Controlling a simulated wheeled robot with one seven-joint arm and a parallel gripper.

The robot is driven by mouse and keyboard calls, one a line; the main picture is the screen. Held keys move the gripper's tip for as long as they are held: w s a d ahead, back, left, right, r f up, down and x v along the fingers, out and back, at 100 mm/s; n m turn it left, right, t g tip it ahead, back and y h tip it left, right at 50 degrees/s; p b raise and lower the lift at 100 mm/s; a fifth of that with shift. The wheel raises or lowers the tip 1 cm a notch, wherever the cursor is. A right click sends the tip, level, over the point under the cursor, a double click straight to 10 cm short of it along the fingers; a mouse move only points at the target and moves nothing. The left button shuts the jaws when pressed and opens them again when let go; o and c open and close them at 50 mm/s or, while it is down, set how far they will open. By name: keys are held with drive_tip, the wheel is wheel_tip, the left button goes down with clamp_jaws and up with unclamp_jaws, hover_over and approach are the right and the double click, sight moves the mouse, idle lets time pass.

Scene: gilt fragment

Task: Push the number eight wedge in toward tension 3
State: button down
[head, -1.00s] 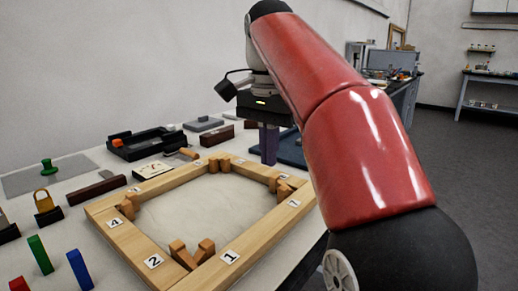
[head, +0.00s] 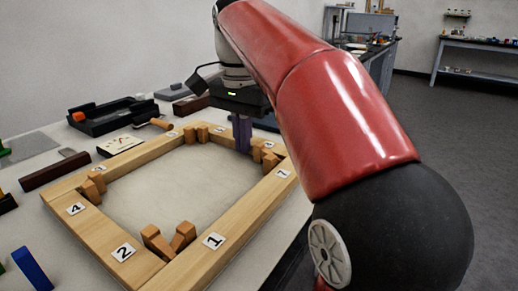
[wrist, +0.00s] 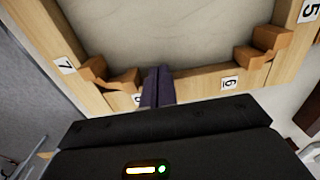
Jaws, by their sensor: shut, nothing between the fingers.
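The wooden frame (head: 190,276) lies on the table with a pair of orange-brown wedges in each inner corner. My gripper (head: 242,149) is shut and empty, its purple fingers pointing down at the far rail near the right corner. In the wrist view the fingers (wrist: 157,88) are right beside the wedge (wrist: 126,79) on that rail; I cannot tell whether they touch. Its label (wrist: 137,99) is partly hidden by my fingers; it shares the corner with the wedge (wrist: 94,68) by label 7 (wrist: 65,65). The white-faced gauge (head: 119,145) lies left of the frame; its reading is too small.
Wedges by labels 5 and 6 (wrist: 258,48) sit at the other end of the same rail. A black tray (head: 112,116), a dark red-brown bar (head: 54,170) and a blue block (head: 31,270) lie left of the frame. The space inside the frame is clear.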

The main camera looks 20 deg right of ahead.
sight(253, 160)
drive_tip(key=shift+s+d+f, duration=0.1)
drive_tip(key=shift+s+d, duration=0.75)
drive_tip(key=shift+s, duration=0.3)
idle(1.3)
drive_tip(key=r+p, duration=0.2)
drive_tip(key=r, duration=0.1)
drive_tip(key=shift+w+a+p, duration=0.15)
drive_tip(key=shift+w+p, duration=0.05)
drive_tip(key=shift+p, duration=0.2)
drive_tip(key=shift+w+r+b, duration=0.1)
drive_tip(key=shift+r+b, duration=0.05)
drive_tip(key=shift+b, duration=0.15)
drive_tip(key=shift+w+a+r, duration=0.1)
drive_tip(key=shift+a+r, duration=0.05)
drive_tip(key=shift+r, duration=0.7)
